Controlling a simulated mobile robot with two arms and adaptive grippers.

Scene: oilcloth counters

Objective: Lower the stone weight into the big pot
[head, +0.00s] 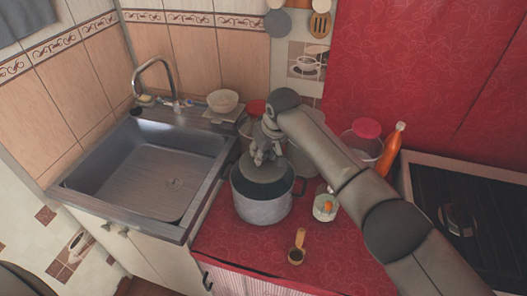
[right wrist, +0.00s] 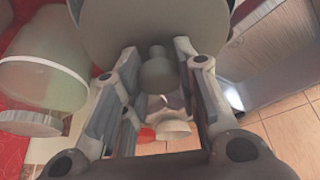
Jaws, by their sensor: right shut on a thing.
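The stone weight (head: 264,174) is a grey disc with a knob on top. It is over the mouth of the big pot (head: 262,210), a grey pot with dark handles on the red counter. Dark pot interior shows around the disc's front edge; I cannot tell whether the disc is below the rim. My right gripper (head: 266,152) is above the disc, shut on its knob. In the right wrist view the knob (right wrist: 157,72) is between the fingers (right wrist: 156,62) and the disc (right wrist: 150,22) fills the top. My left gripper is out of view.
A steel sink (head: 145,165) is left of the pot. A small glass with orange bits (head: 325,207) and a wooden scoop (head: 297,250) are to its right. A red-lidded jar (head: 363,140), an orange bottle (head: 391,150) and a dark stove (head: 475,205) are farther right. A bowl (head: 223,100) is behind.

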